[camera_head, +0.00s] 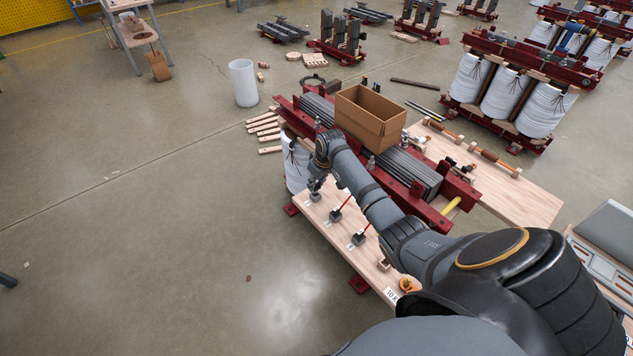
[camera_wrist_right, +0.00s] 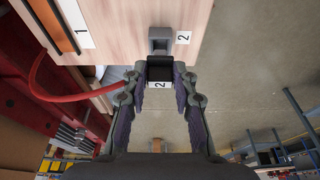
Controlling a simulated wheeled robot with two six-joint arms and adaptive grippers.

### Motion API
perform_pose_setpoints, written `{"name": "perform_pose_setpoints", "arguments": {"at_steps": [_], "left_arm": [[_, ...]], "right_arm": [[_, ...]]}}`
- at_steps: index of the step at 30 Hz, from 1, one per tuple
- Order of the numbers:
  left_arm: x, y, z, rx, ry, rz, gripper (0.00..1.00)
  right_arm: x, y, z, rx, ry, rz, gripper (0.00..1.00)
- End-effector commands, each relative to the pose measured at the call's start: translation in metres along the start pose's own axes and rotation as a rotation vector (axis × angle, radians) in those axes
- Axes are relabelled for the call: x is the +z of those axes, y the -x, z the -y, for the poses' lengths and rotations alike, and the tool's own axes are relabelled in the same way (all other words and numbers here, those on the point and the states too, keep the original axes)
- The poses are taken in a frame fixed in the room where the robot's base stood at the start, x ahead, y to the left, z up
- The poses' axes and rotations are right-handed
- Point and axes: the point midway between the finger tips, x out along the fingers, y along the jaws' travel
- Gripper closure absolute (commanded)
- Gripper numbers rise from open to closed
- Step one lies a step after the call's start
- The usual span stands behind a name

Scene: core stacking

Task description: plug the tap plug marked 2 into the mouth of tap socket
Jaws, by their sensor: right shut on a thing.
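My right gripper (camera_wrist_right: 159,82) is shut on the tap plug (camera_wrist_right: 159,76), a dark block with a white tag marked 2. A red lead (camera_wrist_right: 72,98) runs to the left from the gripper. Just beyond the plug is the grey tap socket (camera_wrist_right: 158,38) on a pale wooden board, beside a label marked 2 (camera_wrist_right: 183,37). The plug's far end is close to the socket; I cannot tell whether they touch. In the head view my right gripper (camera_head: 316,178) is over the far left end of the board (camera_head: 330,235). My left gripper is not in view.
A red-framed core (camera_head: 410,165) with an open cardboard box (camera_head: 371,115) lies behind my right arm. The floor at left is clear.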

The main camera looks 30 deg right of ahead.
Motion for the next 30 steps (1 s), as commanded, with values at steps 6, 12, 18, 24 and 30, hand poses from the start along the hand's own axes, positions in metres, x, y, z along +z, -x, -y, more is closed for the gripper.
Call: {"name": "perform_pose_setpoints", "arguments": {"at_steps": [6, 12, 18, 24, 30], "left_arm": [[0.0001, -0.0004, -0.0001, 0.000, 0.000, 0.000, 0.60], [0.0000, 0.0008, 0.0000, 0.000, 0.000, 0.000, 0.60], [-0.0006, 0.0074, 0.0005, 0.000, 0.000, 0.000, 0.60], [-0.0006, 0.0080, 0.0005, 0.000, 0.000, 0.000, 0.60], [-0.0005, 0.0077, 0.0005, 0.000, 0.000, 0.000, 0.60]], "right_arm": [[0.0002, -0.0004, 0.0000, 0.000, 0.000, 0.000, 1.00], [0.0000, 0.0002, 0.0000, 0.000, 0.000, 0.000, 1.00], [-0.0002, 0.0014, 0.0000, 0.000, 0.000, 0.001, 1.00], [0.0002, -0.0002, 0.0000, 0.000, 0.000, 0.000, 1.00], [0.0003, -0.0007, -0.0001, 0.000, 0.000, 0.000, 1.00]]}}
